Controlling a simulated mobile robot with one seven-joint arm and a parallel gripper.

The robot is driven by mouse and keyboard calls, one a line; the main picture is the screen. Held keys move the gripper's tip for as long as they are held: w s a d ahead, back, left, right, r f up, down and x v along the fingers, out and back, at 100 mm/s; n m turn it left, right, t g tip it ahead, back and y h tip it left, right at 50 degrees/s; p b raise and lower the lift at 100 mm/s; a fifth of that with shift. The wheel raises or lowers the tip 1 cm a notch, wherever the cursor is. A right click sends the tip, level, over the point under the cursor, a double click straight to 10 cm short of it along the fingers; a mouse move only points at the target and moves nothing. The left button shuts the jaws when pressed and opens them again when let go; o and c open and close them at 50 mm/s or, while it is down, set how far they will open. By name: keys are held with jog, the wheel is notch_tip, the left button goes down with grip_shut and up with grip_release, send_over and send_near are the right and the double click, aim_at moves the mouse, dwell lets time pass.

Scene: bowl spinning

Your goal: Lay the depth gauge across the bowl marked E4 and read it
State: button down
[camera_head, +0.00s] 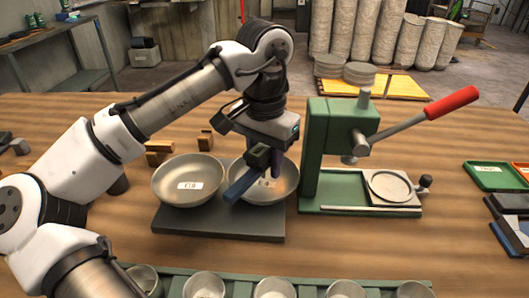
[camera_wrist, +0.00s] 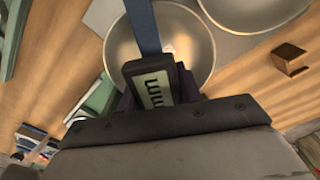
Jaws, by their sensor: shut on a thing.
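My gripper (camera_head: 268,156) is shut on the depth gauge (camera_head: 241,186), a blue bar with a dark display head. It holds the gauge over the right-hand grey bowl (camera_head: 284,186). I cannot tell whether the bar touches the rim. The label inside that bowl is mostly hidden by the gauge. The left bowl (camera_head: 172,197) stands beside it with a small white label, too small to read surely. In the wrist view the gauge's display (camera_wrist: 157,89) shows "mm"; no clear number is legible. Its blue bar (camera_wrist: 143,25) runs up across the bowl (camera_wrist: 119,44).
Both bowls stand on a dark grey plate (camera_head: 217,225). A green press (camera_head: 322,152) with a red-handled lever (camera_head: 451,104) stands close on the right. Small wooden blocks (camera_head: 157,147) lie behind the left bowl. A green rack (camera_head: 246,286) of small cups lines the front.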

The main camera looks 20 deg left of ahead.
jog(key=shift+f, duration=0.5)
jog(key=shift+f, duration=0.25)
dwell(0.5)
jog(key=c, duration=0.9)
grip_release()
notch_tip(320, 180, up, 14)
jog(key=shift+f+p, duration=0.1)
jog(key=shift+p, duration=0.85)
jog(key=shift+s, duration=0.1)
